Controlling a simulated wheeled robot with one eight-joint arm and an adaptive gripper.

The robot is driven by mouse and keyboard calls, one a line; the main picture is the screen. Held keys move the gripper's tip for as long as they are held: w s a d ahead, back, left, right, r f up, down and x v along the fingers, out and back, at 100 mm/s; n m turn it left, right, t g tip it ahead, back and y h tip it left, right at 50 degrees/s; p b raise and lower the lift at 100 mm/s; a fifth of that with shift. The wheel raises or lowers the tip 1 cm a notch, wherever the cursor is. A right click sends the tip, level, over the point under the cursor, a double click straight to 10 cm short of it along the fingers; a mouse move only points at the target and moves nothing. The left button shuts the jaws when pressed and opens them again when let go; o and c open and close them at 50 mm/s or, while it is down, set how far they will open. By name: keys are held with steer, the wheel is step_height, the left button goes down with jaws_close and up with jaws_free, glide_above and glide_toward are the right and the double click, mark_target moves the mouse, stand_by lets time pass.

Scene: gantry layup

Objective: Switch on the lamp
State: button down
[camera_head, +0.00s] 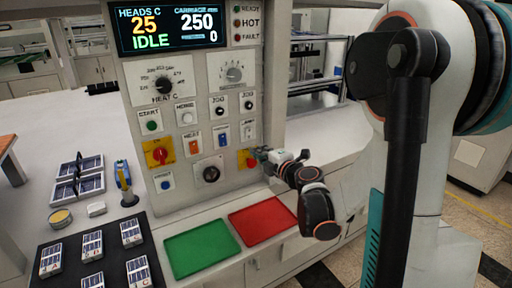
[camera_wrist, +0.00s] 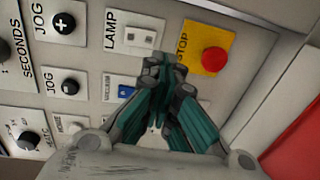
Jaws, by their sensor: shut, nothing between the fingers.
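The lamp switch (camera_wrist: 140,38) is a small white rocker on a white plate under the printed word LAMP in the wrist view. In the head view the white switch (camera_head: 249,130) sits at the panel's right side, below the jog buttons. My gripper (camera_wrist: 164,68) is shut and empty, with its dark teal fingers pointing at the panel. Its tips are close to the lower edge of the lamp plate, between it and the yellow stop plate. I cannot tell whether they touch the panel. In the head view my gripper (camera_head: 264,155) partly covers the stop plate.
The red stop button (camera_wrist: 214,61) is right beside my fingertips. A blue switch (camera_wrist: 125,92) and jog buttons (camera_wrist: 64,23) are nearby. Below the panel lie a green tray (camera_head: 202,249) and a red tray (camera_head: 263,222). A display (camera_head: 168,28) reads IDLE.

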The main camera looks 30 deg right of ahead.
steer(key=s+f, duration=0.1)
steer(key=s, duration=0.6)
steer(key=shift+p, duration=0.35)
